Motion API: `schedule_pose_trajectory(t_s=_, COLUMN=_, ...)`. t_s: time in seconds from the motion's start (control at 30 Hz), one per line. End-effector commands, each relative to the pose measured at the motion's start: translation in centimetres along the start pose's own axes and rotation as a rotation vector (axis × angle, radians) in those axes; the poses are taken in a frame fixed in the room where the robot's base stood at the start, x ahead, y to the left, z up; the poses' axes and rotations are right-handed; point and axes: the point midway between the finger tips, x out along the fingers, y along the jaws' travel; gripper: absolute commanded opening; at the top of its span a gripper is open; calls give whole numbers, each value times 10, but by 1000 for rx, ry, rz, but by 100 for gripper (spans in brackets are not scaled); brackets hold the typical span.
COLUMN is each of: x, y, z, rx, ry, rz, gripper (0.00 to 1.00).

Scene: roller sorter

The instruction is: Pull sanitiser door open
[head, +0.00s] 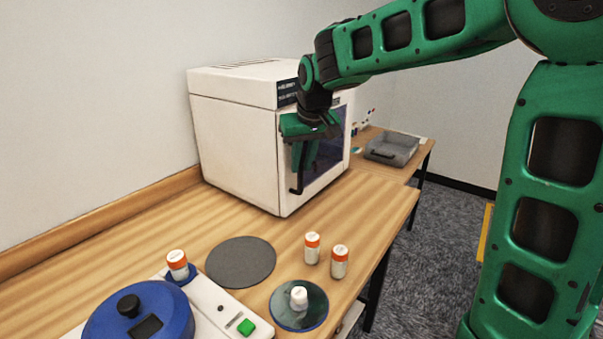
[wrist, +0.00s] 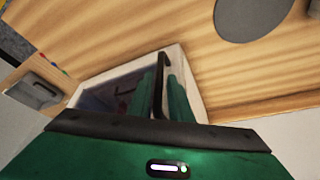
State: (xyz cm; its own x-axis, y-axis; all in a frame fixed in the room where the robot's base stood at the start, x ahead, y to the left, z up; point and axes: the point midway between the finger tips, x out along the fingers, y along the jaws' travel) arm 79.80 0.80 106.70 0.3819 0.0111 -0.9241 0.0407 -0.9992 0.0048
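The sanitiser (head: 235,135) is a white box on the wooden bench, against the wall. Its door (head: 327,160) has a dark window in a white frame and looks closed, flush with the box. A black upright bar handle (head: 297,183) is on the door's near side; it also shows in the wrist view (wrist: 159,90). My gripper (head: 304,158) points down at the handle. In the wrist view its two green fingers (wrist: 161,100) lie close on either side of the bar and appear shut on it. The fingertips partly hide the handle in the head view.
A blue-lidded device (head: 140,318) is front left. A grey tray (head: 392,150) sits beyond the sanitiser. Floor right of the bench is open.

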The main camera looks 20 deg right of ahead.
Motion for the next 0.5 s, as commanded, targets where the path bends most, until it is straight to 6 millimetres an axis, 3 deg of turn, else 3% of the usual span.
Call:
schedule_pose_trajectory(t_s=0.2, x=29, y=0, z=1, rx=0, ry=-2, rz=0, gripper=18)
schedule_pose_trajectory(t_s=0.5, x=40, y=1, z=1, rx=1, ry=0, rz=1, gripper=18)
